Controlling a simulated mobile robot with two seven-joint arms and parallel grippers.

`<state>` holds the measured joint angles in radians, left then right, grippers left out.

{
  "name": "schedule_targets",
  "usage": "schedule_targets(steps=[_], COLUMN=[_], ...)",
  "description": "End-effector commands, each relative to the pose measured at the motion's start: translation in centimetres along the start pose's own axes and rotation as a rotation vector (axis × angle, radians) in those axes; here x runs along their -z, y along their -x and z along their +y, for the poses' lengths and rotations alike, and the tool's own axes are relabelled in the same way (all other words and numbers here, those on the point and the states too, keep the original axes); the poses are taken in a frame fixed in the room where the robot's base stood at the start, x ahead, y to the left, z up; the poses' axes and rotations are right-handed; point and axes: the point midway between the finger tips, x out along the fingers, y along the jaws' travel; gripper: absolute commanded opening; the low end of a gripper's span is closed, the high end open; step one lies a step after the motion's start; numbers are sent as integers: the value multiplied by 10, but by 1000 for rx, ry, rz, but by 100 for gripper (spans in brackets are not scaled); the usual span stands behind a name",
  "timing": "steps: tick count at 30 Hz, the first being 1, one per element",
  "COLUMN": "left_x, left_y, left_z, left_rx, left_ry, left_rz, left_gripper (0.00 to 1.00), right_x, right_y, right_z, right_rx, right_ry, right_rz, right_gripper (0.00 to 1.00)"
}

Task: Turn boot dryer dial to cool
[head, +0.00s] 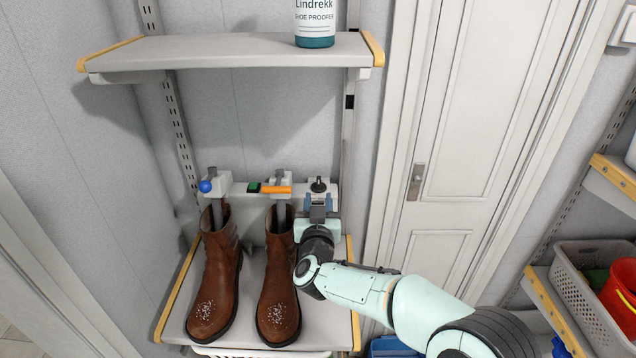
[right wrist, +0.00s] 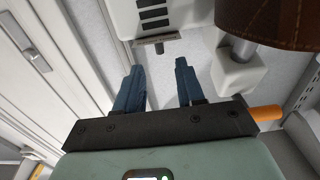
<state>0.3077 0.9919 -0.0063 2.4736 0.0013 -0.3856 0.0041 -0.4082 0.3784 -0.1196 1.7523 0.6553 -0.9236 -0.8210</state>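The boot dryer (head: 237,189) is a pale wall-mounted bar above a shelf. A small black knob (head: 318,185), likely the dial, stands at its right end; its setting marks are too small to read. My right gripper (head: 318,202) is just below and in front of this knob. In the right wrist view my right gripper (right wrist: 160,72) has its two blue fingers apart with nothing between them. A pale slotted housing (right wrist: 152,14) with a short dark stub lies beyond the fingertips; I cannot tell if they touch anything. My left gripper is not in view.
An orange handle (head: 276,189), a dark switch with green (head: 254,187) and a blue ball knob (head: 205,186) sit along the bar. Two brown boots (head: 216,275) stand on the lower shelf (head: 250,258). A bottle (head: 315,25) stands on the upper shelf (head: 225,52).

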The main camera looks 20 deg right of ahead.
Motion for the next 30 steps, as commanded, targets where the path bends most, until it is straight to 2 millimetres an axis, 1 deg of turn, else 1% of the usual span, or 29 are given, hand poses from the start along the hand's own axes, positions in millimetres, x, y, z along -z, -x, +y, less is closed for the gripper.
schedule_targets(steps=[1, 3, 6, 9, 15, 22, 23, 24, 26, 27, 30], left_x=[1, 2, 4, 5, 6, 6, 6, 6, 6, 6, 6], left_y=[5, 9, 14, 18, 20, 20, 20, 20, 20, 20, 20], left_z=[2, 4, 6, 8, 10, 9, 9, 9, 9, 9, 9], left_rx=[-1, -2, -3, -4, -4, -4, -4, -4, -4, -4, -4], left_ry=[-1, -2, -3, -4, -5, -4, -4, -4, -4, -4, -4], left_rz=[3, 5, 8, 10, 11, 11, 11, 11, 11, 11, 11], left_gripper=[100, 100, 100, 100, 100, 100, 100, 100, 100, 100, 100], right_x=[2, 2, 2, 1, 0, 0, 0, 0, 0, 0, 0], right_y=[-12, -26, -42, -55, -65, -65, -65, -65, -65, -65, -65], right_z=[1, 0, 0, 0, 0, 0, 0, 0, 0, 0, 0], right_rx=[-4, -3, -1, -1, 1, 1, 1, 1, 1, 1, 0], right_ry=[0, 0, 1, 0, 0, -1, -1, -1, -1, -1, -1], right_rz=[1, 1, 1, 0, -1, -1, -1, -1, -1, 0, 0], right_gripper=[38, 38, 38, 38, 38, 38, 35, 22, 2, 0, 0])
